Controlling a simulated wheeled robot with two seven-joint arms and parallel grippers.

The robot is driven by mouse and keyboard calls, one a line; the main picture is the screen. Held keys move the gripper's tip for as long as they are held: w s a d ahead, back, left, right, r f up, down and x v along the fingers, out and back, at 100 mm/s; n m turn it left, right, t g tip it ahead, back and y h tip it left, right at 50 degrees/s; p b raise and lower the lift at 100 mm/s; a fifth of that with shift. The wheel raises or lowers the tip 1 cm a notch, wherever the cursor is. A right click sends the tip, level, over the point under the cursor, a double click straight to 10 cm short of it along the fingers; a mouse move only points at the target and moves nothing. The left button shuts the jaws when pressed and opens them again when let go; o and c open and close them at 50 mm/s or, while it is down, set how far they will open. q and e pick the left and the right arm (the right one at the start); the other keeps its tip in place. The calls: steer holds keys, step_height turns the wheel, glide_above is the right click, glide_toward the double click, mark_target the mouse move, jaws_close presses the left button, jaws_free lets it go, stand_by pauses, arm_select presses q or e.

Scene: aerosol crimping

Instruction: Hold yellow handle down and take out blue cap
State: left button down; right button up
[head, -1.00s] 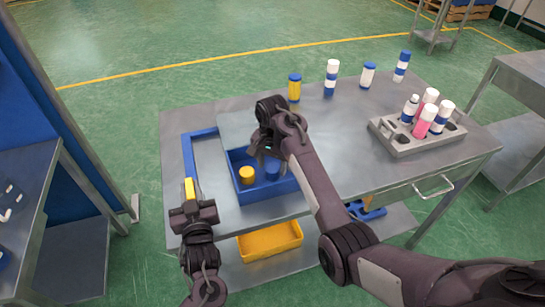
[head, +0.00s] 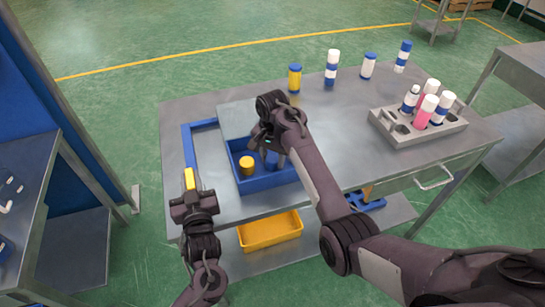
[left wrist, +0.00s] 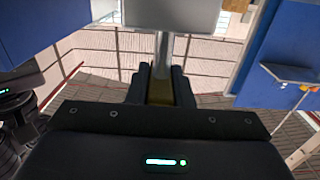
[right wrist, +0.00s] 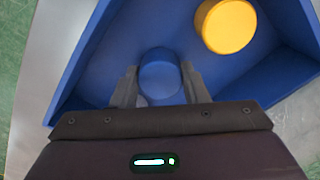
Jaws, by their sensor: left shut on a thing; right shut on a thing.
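The yellow handle (head: 189,178) is at the left front of the table, on the blue frame. My left gripper (head: 191,192) is shut on it; in the left wrist view the handle (left wrist: 160,92) shows between the fingers. The blue cap (right wrist: 160,77) is between the fingertips of my right gripper (right wrist: 158,88), which is shut on it, inside the blue bin (right wrist: 75,95). In the head view the blue cap (head: 271,160) is partly hidden by my right gripper (head: 268,145). I cannot tell whether it touches the bin floor.
A yellow cap (head: 246,166) lies beside the blue cap in the bin. A grey rack (head: 400,135) with several bottles stands at the right. A yellow bin (head: 270,230) is on the lower shelf.

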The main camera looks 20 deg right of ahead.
mark_target(273, 157)
arm_select(q)
steer(key=shift+s+f, duration=0.15)
steer(key=shift+f, duration=0.3)
arm_select(e)
steer(key=shift+r, duration=4.45)
arm_select(q)
steer(key=c, duration=1.5)
jaws_free()
steer(key=o, duration=0.3)
steer(key=shift+r, duration=0.25)
steer(key=s, duration=1.1)
steer(key=shift+s, duration=0.4)
steer(key=shift+w, duration=0.15)
